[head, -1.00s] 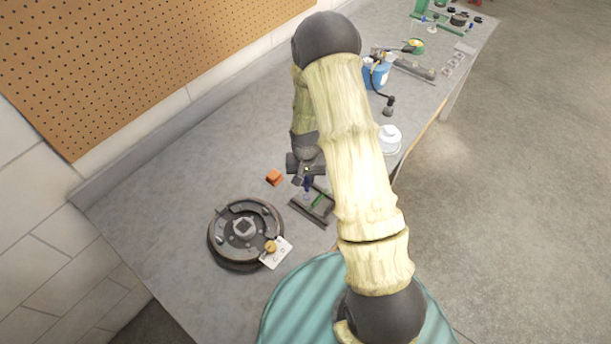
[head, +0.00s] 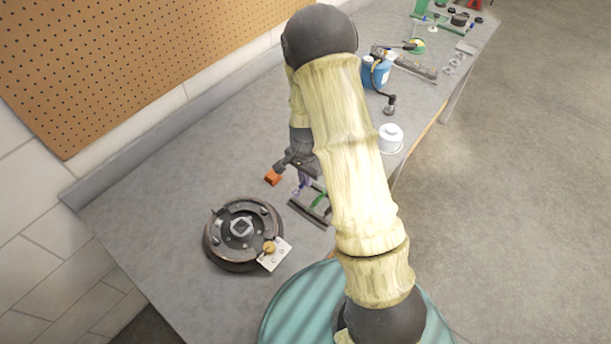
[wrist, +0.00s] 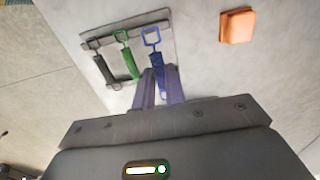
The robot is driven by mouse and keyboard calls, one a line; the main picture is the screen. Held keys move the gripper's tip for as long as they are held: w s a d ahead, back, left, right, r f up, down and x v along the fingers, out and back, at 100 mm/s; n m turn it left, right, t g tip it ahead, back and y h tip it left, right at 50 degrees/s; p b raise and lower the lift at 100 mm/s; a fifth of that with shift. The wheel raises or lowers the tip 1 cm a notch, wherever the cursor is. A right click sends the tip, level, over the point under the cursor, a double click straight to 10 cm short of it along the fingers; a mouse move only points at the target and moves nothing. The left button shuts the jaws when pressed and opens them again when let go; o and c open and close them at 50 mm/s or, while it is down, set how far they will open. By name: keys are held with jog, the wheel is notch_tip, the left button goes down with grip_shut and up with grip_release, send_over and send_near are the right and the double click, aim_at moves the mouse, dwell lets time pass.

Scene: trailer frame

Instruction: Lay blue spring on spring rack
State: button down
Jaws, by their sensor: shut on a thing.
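The blue spring (wrist: 158,72) is between the two fingers of my gripper (wrist: 160,85), which is shut on it. In the wrist view its square hook end overlaps the right end of the spring rack (wrist: 168,30). I cannot tell whether it touches the rack. On the rack, a green spring (wrist: 129,62) lies left of the blue one, and a dark spring (wrist: 105,72) lies at the far left. In the head view my gripper (head: 299,172) is just above the rack (head: 308,213), and my arm hides part of it.
An orange block (wrist: 237,26) lies on the bench beside the rack. A round brake assembly (head: 240,229) with a white tag (head: 276,255) sits at the left. A white container (head: 390,138) and a blue can (head: 376,72) stand farther back. Bare bench lies left of the orange block.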

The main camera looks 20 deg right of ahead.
jog(key=shift+f+b, duration=0.85)
jog(key=shift+f, duration=0.75)
jog(key=shift+f, duration=0.7)
dwell(2.0)
jog(key=c, duration=1.4)
grip_release()
jog(key=shift+c, duration=0.3)
jog(key=shift+c, duration=1.2)
jog(key=shift+r+p, duration=2.6)
jog(key=shift+r, duration=0.95)
jog(key=shift+a, duration=0.1)
